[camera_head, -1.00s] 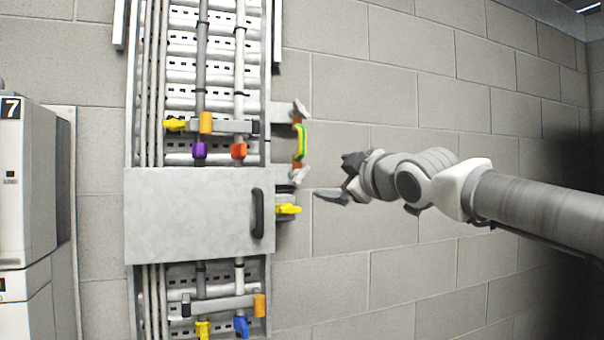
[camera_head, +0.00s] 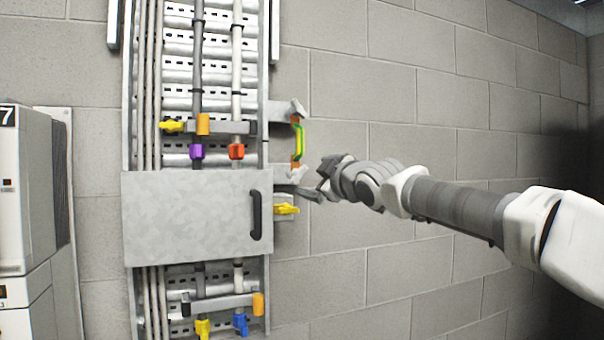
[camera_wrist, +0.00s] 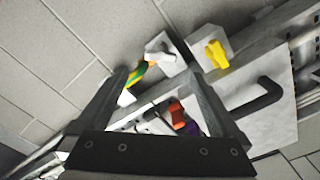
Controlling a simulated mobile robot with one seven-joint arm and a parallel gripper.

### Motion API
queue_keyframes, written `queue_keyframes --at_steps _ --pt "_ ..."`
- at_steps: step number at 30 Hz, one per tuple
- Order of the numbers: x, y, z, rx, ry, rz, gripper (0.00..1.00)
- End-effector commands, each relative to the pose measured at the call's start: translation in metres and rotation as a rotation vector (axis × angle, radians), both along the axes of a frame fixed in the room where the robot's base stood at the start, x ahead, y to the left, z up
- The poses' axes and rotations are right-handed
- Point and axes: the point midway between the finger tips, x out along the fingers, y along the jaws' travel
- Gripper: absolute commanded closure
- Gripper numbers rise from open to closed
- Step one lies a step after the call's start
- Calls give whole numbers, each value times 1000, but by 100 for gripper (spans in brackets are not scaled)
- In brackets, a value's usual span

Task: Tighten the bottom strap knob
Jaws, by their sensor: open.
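A green-and-yellow strap (camera_head: 299,142) runs upright between two pale winged knobs on brackets at the right side of the rack. The bottom strap knob (camera_head: 297,174) is pale grey, just above a yellow knob (camera_head: 286,209). In the wrist view the bottom strap knob (camera_wrist: 160,49) lies just beyond and between my fingertips, at an angle. The strap (camera_wrist: 136,75) shows partly behind the left finger. My gripper (camera_head: 300,189) is open and empty, just below the bottom strap knob in the head view. Whether it touches anything cannot be told.
A grey cover panel with a black handle (camera_head: 255,215) stands left of the brackets. The yellow knob (camera_wrist: 216,55) is close on the right in the wrist view. The upper strap knob (camera_head: 298,108) is above. The block wall (camera_head: 380,100) to the right is clear.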

Motion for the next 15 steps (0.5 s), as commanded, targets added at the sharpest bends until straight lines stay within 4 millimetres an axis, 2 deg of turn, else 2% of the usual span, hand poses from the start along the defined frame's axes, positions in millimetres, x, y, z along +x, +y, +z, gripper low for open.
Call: queue_keyframes --at_steps 15 --pt "40 18 1 2 2 2 0"
